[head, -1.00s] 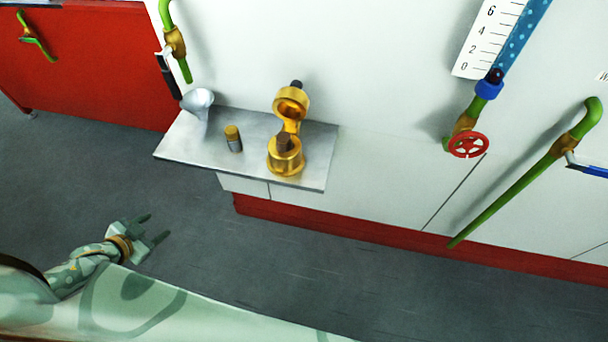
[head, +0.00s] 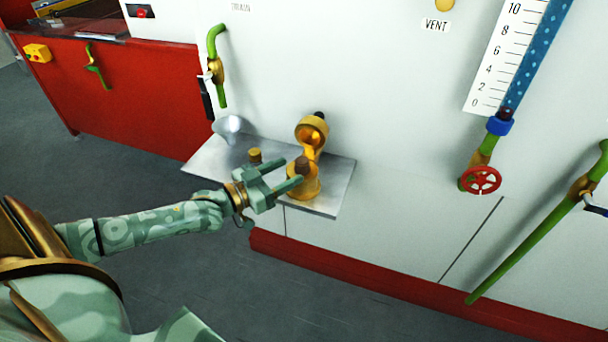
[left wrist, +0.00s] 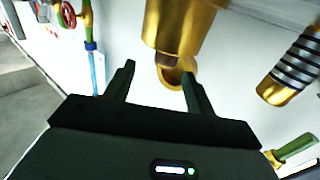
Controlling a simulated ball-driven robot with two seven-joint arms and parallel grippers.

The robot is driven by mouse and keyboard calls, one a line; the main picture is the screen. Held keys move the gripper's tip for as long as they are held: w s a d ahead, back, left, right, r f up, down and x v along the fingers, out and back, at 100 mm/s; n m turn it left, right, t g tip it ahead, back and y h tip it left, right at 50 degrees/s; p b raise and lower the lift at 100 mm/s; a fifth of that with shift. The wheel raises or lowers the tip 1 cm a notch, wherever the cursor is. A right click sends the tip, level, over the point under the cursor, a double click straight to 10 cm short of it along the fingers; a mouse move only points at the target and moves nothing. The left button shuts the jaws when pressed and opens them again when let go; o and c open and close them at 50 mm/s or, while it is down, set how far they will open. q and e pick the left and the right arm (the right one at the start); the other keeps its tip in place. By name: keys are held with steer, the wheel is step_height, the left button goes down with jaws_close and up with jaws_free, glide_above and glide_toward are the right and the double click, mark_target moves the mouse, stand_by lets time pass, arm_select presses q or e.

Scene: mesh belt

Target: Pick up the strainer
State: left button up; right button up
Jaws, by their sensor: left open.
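A brown plug-like piece (head: 302,164) stands in the mouth of a brass pot (head: 304,186) with a hinged lid (head: 311,132) standing open. A small cylinder with a gold cap (head: 255,155) stands left of the pot; the left wrist view shows its silver and black bands (left wrist: 296,62). I cannot tell which of these two is the strainer. My left gripper (head: 290,173) is open and empty just in front of the brass pot. In the left wrist view the pot (left wrist: 185,25) lies beyond the fingertips (left wrist: 158,67). My right gripper is not in view.
The metal shelf (head: 335,190) carries these things and a grey funnel (head: 232,126) at its back left. A green pipe (head: 217,70) hangs on the wall above. A red handwheel (head: 481,181) and another green pipe (head: 535,236) are to the right.

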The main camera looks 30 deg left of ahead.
mark_target(302, 161)
arm_select(q)
steer(key=x, duration=0.1)
steer(key=b+x, duration=0.1)
steer(key=x, duration=0.1)
steer(key=b+x, duration=0.1)
steer(key=x, duration=0.1)
steer(key=shift+w+a+f, duration=0.15)
steer(key=shift+w+a, duration=0.15)
steer(key=shift+w+d, duration=0.1)
steer(key=shift+w, duration=0.2)
steer(key=shift+s, duration=0.1)
steer(key=c, duration=1.1)
